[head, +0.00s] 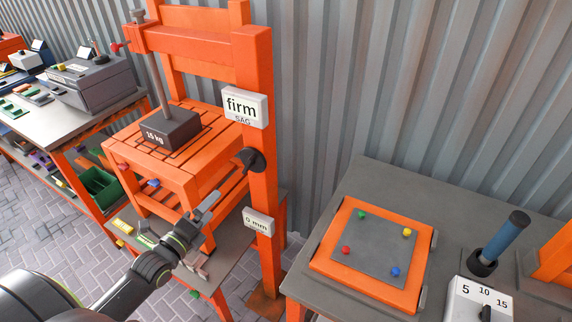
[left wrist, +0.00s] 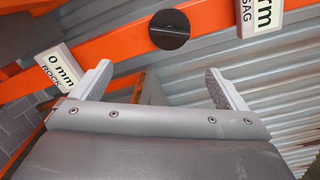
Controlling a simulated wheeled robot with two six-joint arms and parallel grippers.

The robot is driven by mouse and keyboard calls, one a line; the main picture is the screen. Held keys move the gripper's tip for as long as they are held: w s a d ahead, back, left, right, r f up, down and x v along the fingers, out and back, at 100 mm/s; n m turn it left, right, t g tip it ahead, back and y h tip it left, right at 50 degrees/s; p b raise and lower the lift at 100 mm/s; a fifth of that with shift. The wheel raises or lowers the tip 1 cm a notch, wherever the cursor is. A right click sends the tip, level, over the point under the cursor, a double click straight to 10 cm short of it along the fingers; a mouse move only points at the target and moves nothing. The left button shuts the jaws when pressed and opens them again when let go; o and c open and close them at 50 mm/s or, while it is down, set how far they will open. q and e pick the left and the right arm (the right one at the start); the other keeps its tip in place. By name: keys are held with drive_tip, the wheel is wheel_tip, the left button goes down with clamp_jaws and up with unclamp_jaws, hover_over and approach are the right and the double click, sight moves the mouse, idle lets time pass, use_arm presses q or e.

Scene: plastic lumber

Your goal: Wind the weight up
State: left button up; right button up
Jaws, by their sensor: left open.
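The dark weight marked 15 kg (head: 170,129) sits on an orange slatted stool (head: 195,172) inside an orange frame (head: 258,110). A metal rod (head: 157,75) rises from it to the frame's top. A round black knob (head: 253,160) is on the frame's post, between the "firm SAG" sign (head: 245,106) and the "0 mm" sign (head: 258,222). The knob also shows in the left wrist view (left wrist: 169,29), ahead of the fingers. My left gripper (head: 209,204) is open and empty, below and left of the knob, apart from it. My right gripper is out of view.
A grey table (head: 358,180) at right holds an orange-rimmed panel (head: 330,266) with coloured knobs, a blue-handled lever (head: 505,240) and a 5-10-15 dial box (head: 478,300). A cluttered workbench (head: 92,115) stands at left. A corrugated wall (head: 400,80) closes the back.

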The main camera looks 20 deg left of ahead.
sight(247, 168)
use_arm(q)
drive_tip(key=shift+m+h, duration=0.3)
drive_tip(key=w+b, duration=0.1)
drive_tip(key=w, duration=0.4)
drive_tip(key=w+d+b, duration=0.1)
drive_tip(key=w+b, duration=0.1)
drive_tip(key=w, duration=0.4)
drive_tip(key=w+d+r+b, duration=0.1)
drive_tip(key=w, duration=0.5)
drive_tip(key=shift+w, duration=0.15)
drive_tip(key=shift+w+r, duration=0.1)
drive_tip(key=shift+w, duration=0.05)
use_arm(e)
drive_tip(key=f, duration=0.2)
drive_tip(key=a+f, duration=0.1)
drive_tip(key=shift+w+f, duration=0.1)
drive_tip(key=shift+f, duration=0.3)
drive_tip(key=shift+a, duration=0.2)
use_arm(q)
drive_tip(key=c, duration=0.8)
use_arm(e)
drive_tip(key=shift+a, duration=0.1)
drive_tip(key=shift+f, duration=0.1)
